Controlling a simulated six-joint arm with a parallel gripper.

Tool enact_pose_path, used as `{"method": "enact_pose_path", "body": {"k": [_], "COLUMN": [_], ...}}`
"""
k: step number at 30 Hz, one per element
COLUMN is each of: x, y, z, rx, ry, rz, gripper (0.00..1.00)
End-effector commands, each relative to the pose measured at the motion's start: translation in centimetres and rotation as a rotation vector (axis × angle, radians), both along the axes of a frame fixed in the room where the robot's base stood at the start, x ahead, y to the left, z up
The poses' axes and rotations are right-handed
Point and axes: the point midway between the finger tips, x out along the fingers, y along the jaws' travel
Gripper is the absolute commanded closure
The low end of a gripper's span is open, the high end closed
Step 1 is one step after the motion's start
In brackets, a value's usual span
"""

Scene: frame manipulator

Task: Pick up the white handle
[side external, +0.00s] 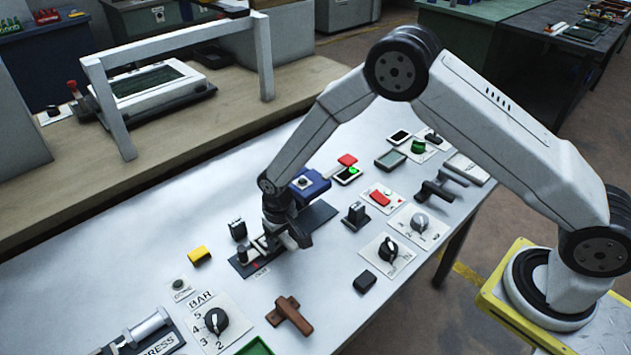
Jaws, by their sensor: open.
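My gripper (290,238) is open and points down over a dark plate (318,215) near the middle of the white table. Pale strips (262,243) show on the plate beside the fingers; I cannot tell whether one is the white handle. A whitish cylinder (148,327) lies on the panel marked PRESS at the bottom left, well away from my gripper. The space between my fingers is partly hidden, and I cannot tell whether they touch anything.
A blue block (309,184) stands right behind my gripper. A black block (237,229), a yellow block (199,256) and a brown T-shaped handle (289,315) are near. Several knob panels lie right. A white frame (183,43) stands on the rear bench. Bare table shows at left.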

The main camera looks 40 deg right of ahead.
Motion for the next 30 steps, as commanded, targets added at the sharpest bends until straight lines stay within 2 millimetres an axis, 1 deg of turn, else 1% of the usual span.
{"method": "enact_pose_path", "body": {"k": [7,8,9,11,12,14,26,30], "x": [0.01,0.01,0.0,0.0,0.0,0.0,0.04,0.07], "y": [0.0,0.0,0.0,0.0,0.0,0.0,0.01,0.02], "z": [0.04,0.04,0.04,0.04,0.04,0.04,0.14,0.54], "rx": [0.0,0.0,0.0,0.0,0.0,0.0,0.0,0.001], "ry": [0.0,0.0,0.0,0.0,0.0,0.0,-0.001,-0.002], "rz": [0.0,0.0,0.0,0.0,0.0,0.0,0.0,0.0], "gripper": [0.26,0.36,0.49,0.68,0.8,1.0,1.0,1.0]}}
